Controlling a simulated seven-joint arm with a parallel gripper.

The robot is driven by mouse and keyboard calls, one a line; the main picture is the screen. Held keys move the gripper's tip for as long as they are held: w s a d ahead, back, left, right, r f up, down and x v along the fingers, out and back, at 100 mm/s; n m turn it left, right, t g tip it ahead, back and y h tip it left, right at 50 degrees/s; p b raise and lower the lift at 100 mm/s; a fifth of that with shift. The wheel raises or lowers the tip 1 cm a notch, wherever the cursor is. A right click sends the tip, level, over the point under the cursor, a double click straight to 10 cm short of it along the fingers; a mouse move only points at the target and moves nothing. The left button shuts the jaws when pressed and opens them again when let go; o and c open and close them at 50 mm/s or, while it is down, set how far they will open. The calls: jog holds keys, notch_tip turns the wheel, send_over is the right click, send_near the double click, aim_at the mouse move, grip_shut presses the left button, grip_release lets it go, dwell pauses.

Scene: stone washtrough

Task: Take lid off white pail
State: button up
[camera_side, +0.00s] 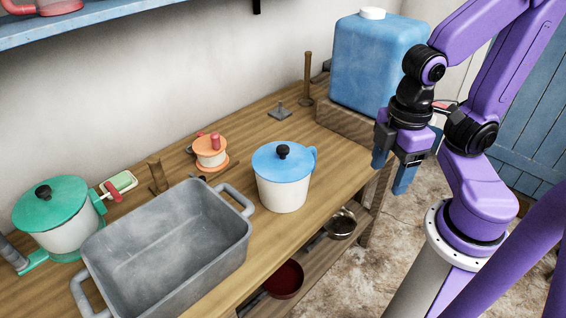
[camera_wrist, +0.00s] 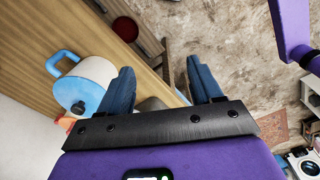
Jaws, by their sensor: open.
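The white pail (camera_side: 283,194) stands upright on the wooden counter, right of the grey trough. Its blue lid (camera_side: 282,160) sits on top with a black knob (camera_side: 283,151) in the middle; a blue handle shows at its right. In the wrist view the white pail (camera_wrist: 97,71) is tilted by the viewpoint, with the blue lid (camera_wrist: 77,95) at the left. My gripper (camera_side: 390,178) is open and empty, to the right of the pail and clear of it, beyond the counter's front edge. Its blue fingers (camera_wrist: 160,85) are spread apart in the wrist view.
A grey trough (camera_side: 167,246) lies left of the pail. A green-lidded pot (camera_side: 59,215) stands at far left. A blue jerrycan (camera_side: 374,66) stands on a block at the back right. An orange spool (camera_side: 211,155) is behind the trough. Pans (camera_side: 284,279) sit on the lower shelf.

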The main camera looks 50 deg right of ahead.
jog(key=w+a+r+m+t+h, duration=0.1)
jog(key=w+a+r+m, duration=0.1)
jog(key=w+m, duration=0.45)
jog(key=w+a+r+m, duration=0.2)
jog(key=w+m, duration=0.4)
jog(key=w, duration=0.1)
jog(key=m+t+h, duration=0.1)
jog(key=m+h, duration=0.1)
jog(key=m, duration=0.8)
send_near(283, 148)
jog(key=x, duration=0.4)
jog(key=shift+s+d+f, duration=0.15)
jog(key=shift+d, duration=0.05)
jog(key=shift+x, duration=2.95)
jog(key=shift+a, duration=0.2)
jog(key=c, duration=1.1)
